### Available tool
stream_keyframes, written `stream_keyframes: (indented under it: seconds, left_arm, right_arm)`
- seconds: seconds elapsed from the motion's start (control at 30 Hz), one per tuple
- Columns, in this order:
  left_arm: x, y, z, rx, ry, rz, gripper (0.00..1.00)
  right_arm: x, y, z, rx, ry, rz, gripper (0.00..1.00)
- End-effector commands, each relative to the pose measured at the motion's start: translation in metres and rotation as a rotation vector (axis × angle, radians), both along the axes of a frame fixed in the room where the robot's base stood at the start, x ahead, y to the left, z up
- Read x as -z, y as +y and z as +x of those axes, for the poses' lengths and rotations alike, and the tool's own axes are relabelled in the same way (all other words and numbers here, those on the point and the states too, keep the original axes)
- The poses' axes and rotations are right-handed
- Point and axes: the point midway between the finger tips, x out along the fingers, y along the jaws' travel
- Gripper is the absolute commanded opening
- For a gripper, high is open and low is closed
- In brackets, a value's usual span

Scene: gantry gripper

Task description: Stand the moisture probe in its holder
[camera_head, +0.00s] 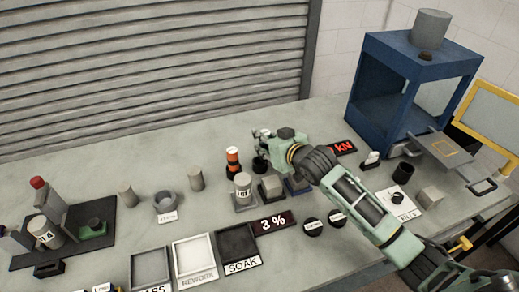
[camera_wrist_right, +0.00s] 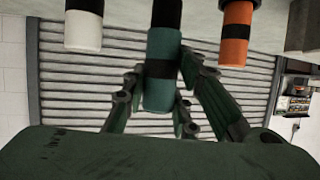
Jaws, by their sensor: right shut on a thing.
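My right gripper (camera_head: 263,146) reaches in from the right over the middle of the bench. In the right wrist view, its fingers (camera_wrist_right: 160,85) are shut around a dark green handle (camera_wrist_right: 160,80) with a black band. Which handle is the moisture probe's is not labelled. An orange-and-black handle (camera_wrist_right: 236,35) is beside the held one; it stands upright in the head view (camera_head: 233,160). A white-and-black handle (camera_wrist_right: 84,25) is on the other side in the wrist view. My left gripper is not in view.
A "3 %" display (camera_head: 273,222) and three trays, one marked SOAK (camera_head: 237,243), lie nearer. A blue frame (camera_head: 410,85) stands right. Bare bench lies at back left.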

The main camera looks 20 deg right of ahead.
Motion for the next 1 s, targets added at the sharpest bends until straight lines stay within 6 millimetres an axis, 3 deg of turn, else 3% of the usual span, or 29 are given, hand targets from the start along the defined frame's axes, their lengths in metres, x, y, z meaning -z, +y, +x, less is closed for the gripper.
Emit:
stream_keyframes:
  seconds: [0.13,0.5,0.9,0.93,1.0]
  left_arm:
    - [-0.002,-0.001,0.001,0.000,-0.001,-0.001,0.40]
    - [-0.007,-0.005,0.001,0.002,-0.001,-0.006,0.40]
    - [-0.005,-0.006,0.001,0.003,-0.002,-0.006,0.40]
    - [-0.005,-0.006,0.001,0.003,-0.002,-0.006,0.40]
    - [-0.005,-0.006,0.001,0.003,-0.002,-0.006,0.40]
  right_arm:
    - [0.009,0.010,0.015,0.000,-0.003,0.002,0.00]
    - [0.049,0.012,0.017,0.000,-0.002,0.000,0.00]
    - [0.056,0.012,0.017,0.000,-0.003,0.000,0.00]
    - [0.057,0.012,0.017,0.000,0.000,-0.001,0.27]
    - [0.056,0.012,0.017,0.000,0.000,-0.001,0.33]
